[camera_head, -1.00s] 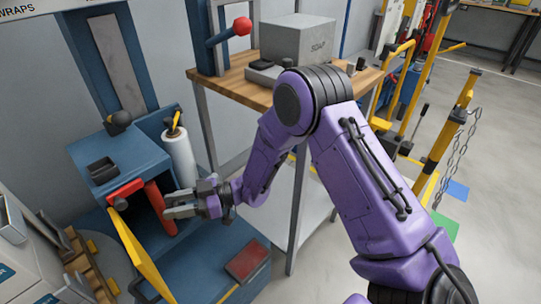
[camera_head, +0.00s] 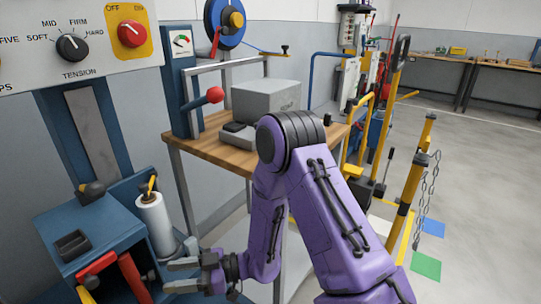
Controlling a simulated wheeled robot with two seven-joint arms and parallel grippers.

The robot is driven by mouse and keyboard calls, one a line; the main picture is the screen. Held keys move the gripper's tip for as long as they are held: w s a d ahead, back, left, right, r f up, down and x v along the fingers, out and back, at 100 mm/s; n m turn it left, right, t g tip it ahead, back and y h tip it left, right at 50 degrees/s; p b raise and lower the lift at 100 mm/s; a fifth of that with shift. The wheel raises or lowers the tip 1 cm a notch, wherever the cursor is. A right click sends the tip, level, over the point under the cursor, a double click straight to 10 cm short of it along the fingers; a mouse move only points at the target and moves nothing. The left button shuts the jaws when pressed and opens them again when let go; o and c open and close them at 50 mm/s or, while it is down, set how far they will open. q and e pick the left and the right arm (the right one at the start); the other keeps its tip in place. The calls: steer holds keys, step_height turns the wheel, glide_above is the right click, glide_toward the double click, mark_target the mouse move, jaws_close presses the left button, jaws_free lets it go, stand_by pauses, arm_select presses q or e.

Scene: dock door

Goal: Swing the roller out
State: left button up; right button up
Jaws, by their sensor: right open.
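The red roller (camera_head: 134,279) stands at the lower left, in front of the blue machine cabinet (camera_head: 102,236), below a red bracket (camera_head: 96,267). Its lower end is cut off by the picture's bottom edge. My right gripper (camera_head: 172,276) is just right of the roller, its fingers pointing left toward it. The jaws are open with nothing between them, and a small gap shows between fingertips and roller. My left gripper is out of view.
A white film roll (camera_head: 156,222) stands right behind the gripper. A wooden-topped table (camera_head: 205,148) carries a grey box (camera_head: 266,100). A control panel (camera_head: 70,45) hangs at upper left. Yellow posts (camera_head: 411,195) and open floor (camera_head: 480,170) lie right.

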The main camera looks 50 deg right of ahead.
steer(key=s+d+f+m+h+p, duration=0.5)
steer(key=f+m+h+p, duration=0.1)
steer(key=f+m+h, duration=0.3)
steer(key=s+d+f+m+g+h+p, duration=0.2)
steer(key=s+m+g+h, duration=0.1)
steer(key=s, duration=0.4)
steer(key=s+d+f+m+g+h+p, duration=0.2)
steer(key=s+f+m+g+h, duration=0.1)
steer(key=s, duration=0.4)
steer(key=shift+s+f+g+h+p, duration=0.2)
steer(key=shift+s+g+h+p, duration=0.1)
steer(key=shift+g+p, duration=0.1)
